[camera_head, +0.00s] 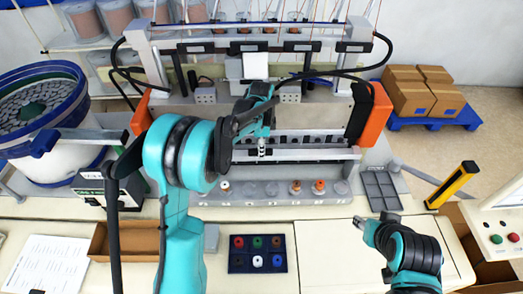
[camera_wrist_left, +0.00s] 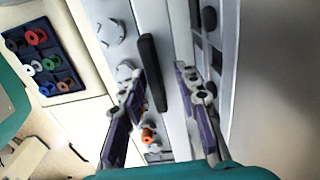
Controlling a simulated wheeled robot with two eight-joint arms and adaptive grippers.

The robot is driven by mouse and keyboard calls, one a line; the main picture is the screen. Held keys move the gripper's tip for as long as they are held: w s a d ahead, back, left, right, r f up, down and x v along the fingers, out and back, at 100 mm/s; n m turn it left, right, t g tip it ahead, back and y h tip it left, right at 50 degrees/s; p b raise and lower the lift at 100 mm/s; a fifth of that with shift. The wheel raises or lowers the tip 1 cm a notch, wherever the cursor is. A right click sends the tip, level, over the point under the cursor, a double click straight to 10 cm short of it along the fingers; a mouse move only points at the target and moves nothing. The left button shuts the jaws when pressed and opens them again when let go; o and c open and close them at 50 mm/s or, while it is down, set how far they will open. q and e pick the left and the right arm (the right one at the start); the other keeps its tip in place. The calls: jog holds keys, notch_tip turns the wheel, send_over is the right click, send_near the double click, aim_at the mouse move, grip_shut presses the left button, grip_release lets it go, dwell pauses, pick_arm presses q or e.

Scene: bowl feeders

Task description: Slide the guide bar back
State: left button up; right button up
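The guide bar appears to be the long pale rail (camera_head: 320,155) running across the front of the machine below a slotted strip. A pale strip with a black handle-like piece (camera_wrist_left: 152,75) shows in the left wrist view. My left gripper (camera_head: 258,120) is above the rail in the head view, and my arm hides the rail's left part. In the left wrist view my left gripper (camera_wrist_left: 158,76) is open, with two purple-grey fingers apart over the strip. I cannot tell whether they touch it. My right gripper (camera_head: 372,226) is low at the right, away from the rail; its fingers are unclear.
A bowl feeder (camera_head: 75,110) stands left. Orange end blocks (camera_head: 376,115) flank the machine. An empty grey tray (camera_head: 381,190) is at right.

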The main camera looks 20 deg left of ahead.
jog(key=shift+w, duration=0.15)
pick_arm(q)
notch_tip(320, 180, up, 12)
dwell(0.5)
dwell(0.3)
jog(key=s+f+n+t+b, duration=0.2)
jog(key=s+f+n+b, duration=0.3)
jog(key=s+f+b, duration=0.3)
jog(key=s+f+n+t+b, duration=0.2)
jog(key=s+f+n+b, duration=0.3)
jog(key=s+f+b, duration=0.3)
jog(key=s+f+n+t+b, duration=0.3)
jog(key=s+f+n+b, duration=0.1)
jog(key=s+f+b, duration=0.4)
jog(key=shift+s+a+f+n, duration=0.2)
jog(key=shift+s+f, duration=0.2)
jog(key=shift+f, duration=0.1)
jog(key=shift+s+a+f+n, duration=0.15)
jog(key=shift+s+f+n, duration=0.05)
jog(key=shift+s+f, duration=0.2)
pick_arm(e)
notch_tip(320, 180, down, 24)
jog(key=shift+f, duration=0.2)
jog(key=shift+r, duration=0.1)
